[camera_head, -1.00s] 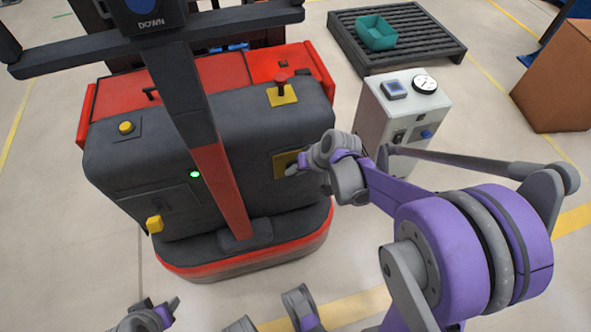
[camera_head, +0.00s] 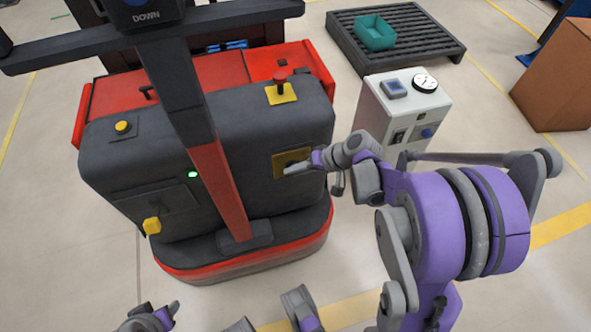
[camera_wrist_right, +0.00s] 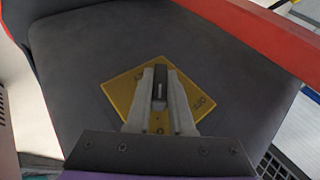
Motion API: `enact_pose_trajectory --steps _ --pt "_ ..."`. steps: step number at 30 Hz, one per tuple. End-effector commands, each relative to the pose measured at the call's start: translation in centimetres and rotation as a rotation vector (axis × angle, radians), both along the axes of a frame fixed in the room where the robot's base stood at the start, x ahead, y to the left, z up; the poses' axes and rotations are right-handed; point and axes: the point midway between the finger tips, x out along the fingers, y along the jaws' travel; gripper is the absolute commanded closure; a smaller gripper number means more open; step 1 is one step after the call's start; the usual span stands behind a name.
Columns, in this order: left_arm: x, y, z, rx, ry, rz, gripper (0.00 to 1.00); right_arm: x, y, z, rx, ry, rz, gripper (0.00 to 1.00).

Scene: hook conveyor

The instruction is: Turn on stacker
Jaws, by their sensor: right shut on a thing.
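The red and dark grey stacker (camera_head: 235,142) stands in the middle of the head view. A small green lamp (camera_head: 193,174) glows on its body. On its right side is a yellow plate (camera_head: 281,163) with a switch; the right wrist view shows this plate (camera_wrist_right: 121,92) with lettering at its corners. My right gripper (camera_head: 290,169) is at the plate; in the right wrist view its fingers (camera_wrist_right: 161,98) are closed around a small dark switch knob (camera_wrist_right: 160,84). My left gripper (camera_head: 160,313) shows partly at the bottom edge, away from the stacker; its opening is unclear.
A red mushroom button (camera_head: 280,79) on a yellow plate sits above the switch. A white control box (camera_head: 388,115) stands close to my right arm. A slatted platform with a green bin (camera_head: 375,33) is behind. A brown box (camera_head: 555,80) is at right.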

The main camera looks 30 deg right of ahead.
Motion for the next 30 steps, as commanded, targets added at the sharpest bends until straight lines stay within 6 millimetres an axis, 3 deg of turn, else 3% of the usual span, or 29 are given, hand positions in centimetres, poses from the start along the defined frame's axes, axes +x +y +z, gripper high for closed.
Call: enact_pose_trajectory --steps 1,6,17,30 --pt "0.0 0.0 0.0 0.0 0.0 0.0 0.5 0.0 0.1 0.0 0.002 0.002 0.001 0.78" --pt "0.0 0.0 0.0 0.0 0.0 0.0 0.5 0.0 0.0 0.0 0.001 0.001 0.0 0.5" --pt "0.0 0.0 0.2 0.0 -0.001 0.0 0.5 -0.3 -0.3 0.4 0.0 0.001 -0.001 0.5" --pt "-0.2 0.0 2.9 0.0 -0.01 0.0 0.5 -4.4 -4.3 6.2 0.0 0.001 -0.004 0.5"
